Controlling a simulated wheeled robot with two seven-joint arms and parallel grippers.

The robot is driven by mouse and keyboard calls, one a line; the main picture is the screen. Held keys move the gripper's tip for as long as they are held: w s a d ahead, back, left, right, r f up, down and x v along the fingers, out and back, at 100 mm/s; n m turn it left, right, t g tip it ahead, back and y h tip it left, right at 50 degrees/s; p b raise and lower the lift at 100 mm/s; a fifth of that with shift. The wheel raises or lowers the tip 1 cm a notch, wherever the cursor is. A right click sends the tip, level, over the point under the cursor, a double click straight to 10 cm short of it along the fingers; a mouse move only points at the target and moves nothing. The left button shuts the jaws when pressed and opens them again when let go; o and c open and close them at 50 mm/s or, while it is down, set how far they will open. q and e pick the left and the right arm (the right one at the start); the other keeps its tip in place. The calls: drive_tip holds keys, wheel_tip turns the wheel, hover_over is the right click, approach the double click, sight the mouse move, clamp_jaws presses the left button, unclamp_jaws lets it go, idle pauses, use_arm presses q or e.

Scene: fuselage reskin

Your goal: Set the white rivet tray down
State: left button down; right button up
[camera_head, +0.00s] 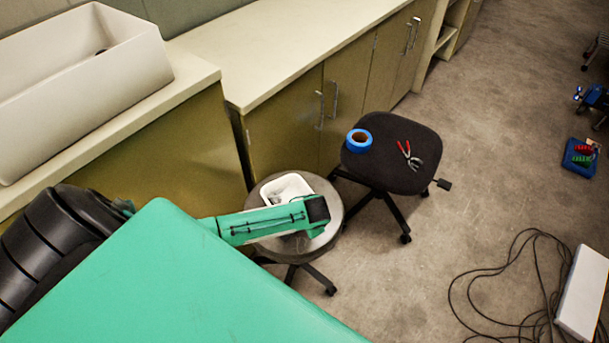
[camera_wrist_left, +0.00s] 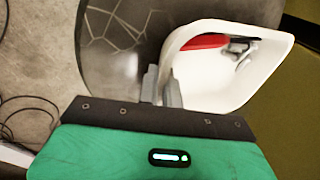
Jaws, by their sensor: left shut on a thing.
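The white rivet tray (camera_head: 287,186) is over the round grey stool (camera_head: 328,236); I cannot tell whether it touches the seat. In the left wrist view the tray (camera_wrist_left: 220,96) holds a red-handled item and a small metal piece. My left gripper (camera_wrist_left: 162,84) is shut on the tray's near rim. In the head view my green left arm hides its fingertips and part of the tray. My right gripper is not in view.
A black stool (camera_head: 400,175) beside it carries blue tape (camera_head: 359,140) and red-handled pliers (camera_head: 409,156). Cabinets (camera_head: 285,125) and a white sink (camera_head: 80,75) stand behind. Cables (camera_head: 505,270) and a white box (camera_head: 585,295) lie on the floor at right.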

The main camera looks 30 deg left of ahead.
use_arm(q)
drive_tip(key=shift+f, duration=0.5)
drive_tip(key=c, duration=1.6)
unclamp_jaws()
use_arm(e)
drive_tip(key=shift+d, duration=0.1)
use_arm(q)
drive_tip(key=shift+s+d+r, duration=0.1)
drive_tip(key=shift+d+r, duration=0.05)
drive_tip(key=shift+r, duration=0.4)
drive_tip(key=p+v, duration=0.1)
drive_tip(key=v, duration=1)
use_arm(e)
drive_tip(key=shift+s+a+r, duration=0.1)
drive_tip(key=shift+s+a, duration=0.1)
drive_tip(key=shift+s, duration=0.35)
